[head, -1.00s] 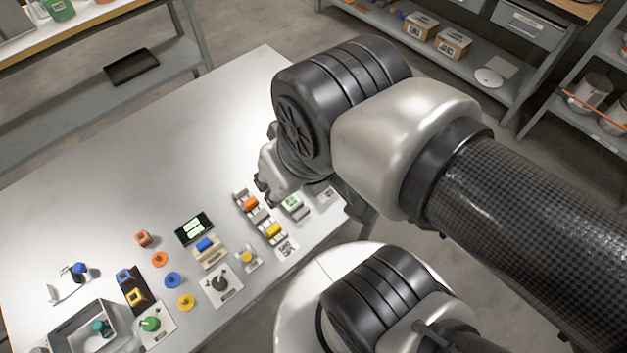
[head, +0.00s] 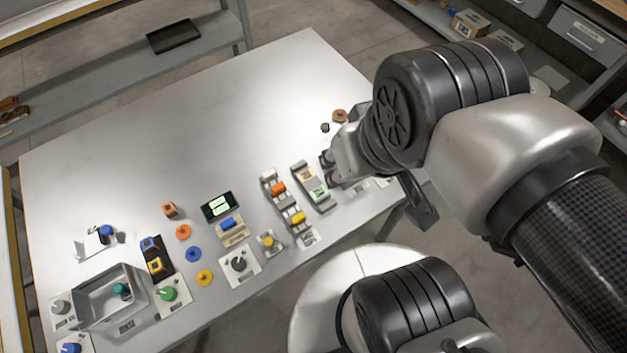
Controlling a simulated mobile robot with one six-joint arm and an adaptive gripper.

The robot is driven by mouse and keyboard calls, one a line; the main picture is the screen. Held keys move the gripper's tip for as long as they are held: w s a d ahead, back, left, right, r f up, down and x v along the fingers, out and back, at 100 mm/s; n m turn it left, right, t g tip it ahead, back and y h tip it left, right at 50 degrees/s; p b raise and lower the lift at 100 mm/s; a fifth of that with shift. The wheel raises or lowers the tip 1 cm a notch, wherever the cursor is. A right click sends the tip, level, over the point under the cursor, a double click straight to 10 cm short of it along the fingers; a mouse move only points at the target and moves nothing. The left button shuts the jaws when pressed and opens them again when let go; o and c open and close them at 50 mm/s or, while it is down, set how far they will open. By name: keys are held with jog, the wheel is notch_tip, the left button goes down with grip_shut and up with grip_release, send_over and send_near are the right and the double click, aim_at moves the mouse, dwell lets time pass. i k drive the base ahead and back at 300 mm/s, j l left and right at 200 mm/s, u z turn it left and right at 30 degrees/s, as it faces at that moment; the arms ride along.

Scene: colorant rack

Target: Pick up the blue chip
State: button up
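The blue chip (head: 193,254) is a flat round disc lying on the white table near its front, left of the middle in the head view. An orange chip (head: 183,232) lies just behind it and a yellow chip (head: 204,278) just in front. My gripper (head: 328,170) is far to the right of the blue chip, over the table's right part. Its two dark fingertips point left and appear apart, with nothing seen between them. The blue chip is fully visible.
Right of the chips are a dark knob on a white plate (head: 240,264), a small display (head: 217,206) and a rack with orange and yellow pieces (head: 270,180). Left are two blocks on a black strip and a grey bin (head: 82,310). The table's back is clear.

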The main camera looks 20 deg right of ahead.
aim_at(226, 225)
jog(key=i+j+u, duration=0.1)
jog(key=u, duration=1)
